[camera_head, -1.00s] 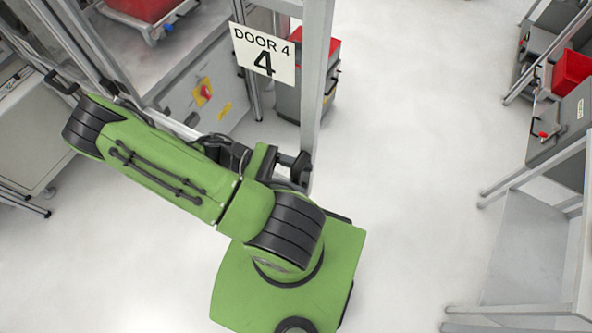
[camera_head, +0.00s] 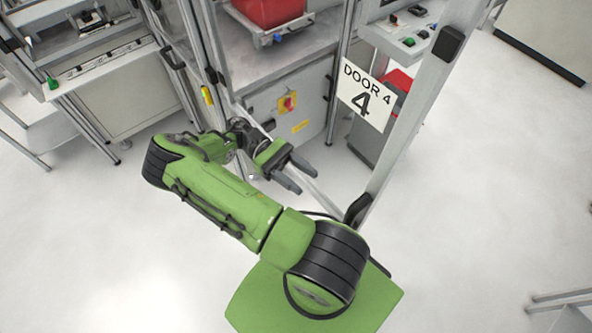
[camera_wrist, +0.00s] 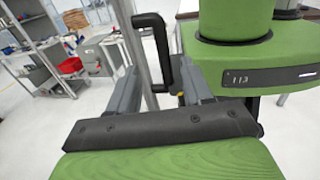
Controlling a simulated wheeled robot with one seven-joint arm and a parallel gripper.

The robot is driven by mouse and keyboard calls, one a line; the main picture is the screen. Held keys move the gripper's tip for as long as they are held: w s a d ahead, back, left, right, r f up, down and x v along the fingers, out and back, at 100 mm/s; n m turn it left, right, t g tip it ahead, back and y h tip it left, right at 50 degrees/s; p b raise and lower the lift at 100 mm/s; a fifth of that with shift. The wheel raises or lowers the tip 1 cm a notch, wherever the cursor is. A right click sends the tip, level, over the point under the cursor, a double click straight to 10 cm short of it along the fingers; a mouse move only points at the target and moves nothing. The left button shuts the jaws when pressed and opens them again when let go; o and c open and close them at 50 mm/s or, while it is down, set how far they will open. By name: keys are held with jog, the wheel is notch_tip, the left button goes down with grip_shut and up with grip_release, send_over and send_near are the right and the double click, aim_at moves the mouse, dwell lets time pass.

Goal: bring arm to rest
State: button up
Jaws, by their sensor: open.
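My green arm (camera_head: 225,196) is folded across the head view, with its elbow at the left. My gripper (camera_head: 304,180) is at the middle of the head view, its two dark fingers apart and nothing between them. A black door handle (camera_head: 357,208) on the metal door frame is to the right of the fingertips, with a visible gap. In the wrist view the fingers of my gripper (camera_wrist: 158,88) are spread, and the handle (camera_wrist: 162,55) stands upright beyond them. My green base is at the right there.
The open door (camera_head: 420,105) with the "DOOR 4" sign (camera_head: 367,95) stands close to my arm. A cabinet (camera_head: 300,105) with a red switch and a red bin (camera_head: 268,12) is behind. A workbench (camera_head: 105,90) is at the left.

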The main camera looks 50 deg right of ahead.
jog(key=shift+w, duration=0.55)
jog(key=s+a+r+t+b, duration=0.2)
jog(key=a+r+t+b, duration=0.2)
jog(key=t, duration=0.7)
jog(key=s+a+r+m+t+y+b, duration=0.1)
jog(key=a+r+t+b, duration=0.3)
jog(key=a+r+t, duration=0.3)
jog(key=a+t, duration=0.2)
jog(key=t, duration=0.3)
jog(key=shift+s+a+r+t+b, duration=0.2)
jog(key=shift+s+t+b, duration=0.1)
jog(key=shift+s+b, duration=0.1)
dwell(1.0)
